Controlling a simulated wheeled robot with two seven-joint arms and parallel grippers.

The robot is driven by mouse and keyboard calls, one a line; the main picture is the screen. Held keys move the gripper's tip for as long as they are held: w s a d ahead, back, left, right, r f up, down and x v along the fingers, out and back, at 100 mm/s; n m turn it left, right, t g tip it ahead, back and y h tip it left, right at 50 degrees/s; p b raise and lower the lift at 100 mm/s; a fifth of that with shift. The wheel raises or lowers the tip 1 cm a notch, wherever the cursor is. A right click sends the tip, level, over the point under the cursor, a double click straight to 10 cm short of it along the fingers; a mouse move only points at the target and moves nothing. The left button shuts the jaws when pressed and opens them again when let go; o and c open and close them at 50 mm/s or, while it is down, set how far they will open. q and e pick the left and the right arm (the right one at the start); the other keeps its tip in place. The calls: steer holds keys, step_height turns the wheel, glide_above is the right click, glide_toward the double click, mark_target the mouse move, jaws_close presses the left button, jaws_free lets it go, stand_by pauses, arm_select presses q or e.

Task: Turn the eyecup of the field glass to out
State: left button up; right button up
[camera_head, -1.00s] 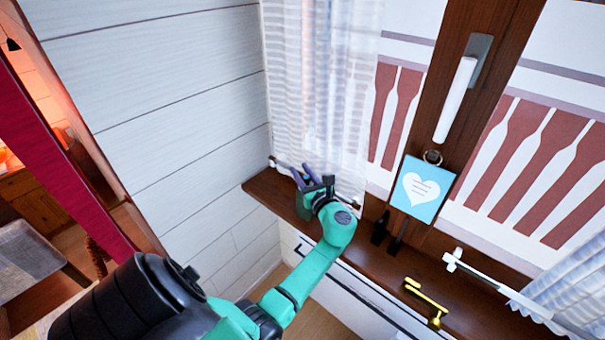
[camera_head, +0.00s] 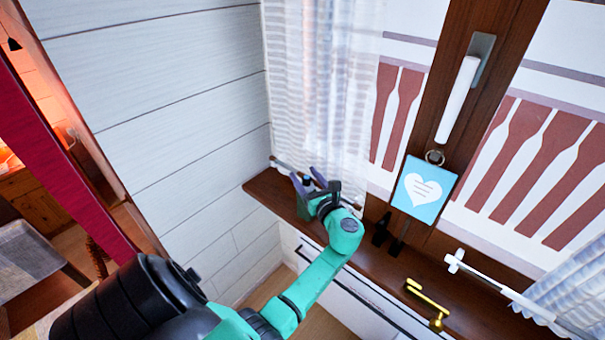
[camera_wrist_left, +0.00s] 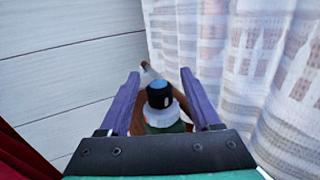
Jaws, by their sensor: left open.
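The field glass (camera_wrist_left: 160,97) shows in the left wrist view as a small upright piece with a dark cap, a blue patch and a pale ring below it. Green shows under the ring; its lower part is hidden behind my gripper's body. My left gripper (camera_wrist_left: 160,78) is open, with one purple finger on each side of the piece and a gap on both sides. In the head view my left gripper (camera_head: 308,180) is over the left end of the wooden sill, and the field glass is mostly hidden there. My right gripper is not in view.
The wooden sill (camera_head: 375,268) runs along the window. A white curtain (camera_head: 320,90) hangs close behind the gripper and a plank wall (camera_head: 165,90) stands to the left. Farther right are a blue heart card (camera_head: 424,189), a brass piece (camera_head: 428,303) and a white rod (camera_head: 495,284).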

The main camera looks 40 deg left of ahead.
arm_select(q)
steer(key=b+v, duration=0.1)
steer(key=v, duration=1.1)
steer(key=shift+s+d+b, duration=0.15)
steer(key=shift+d+b, duration=0.1)
steer(key=shift+b, duration=0.15)
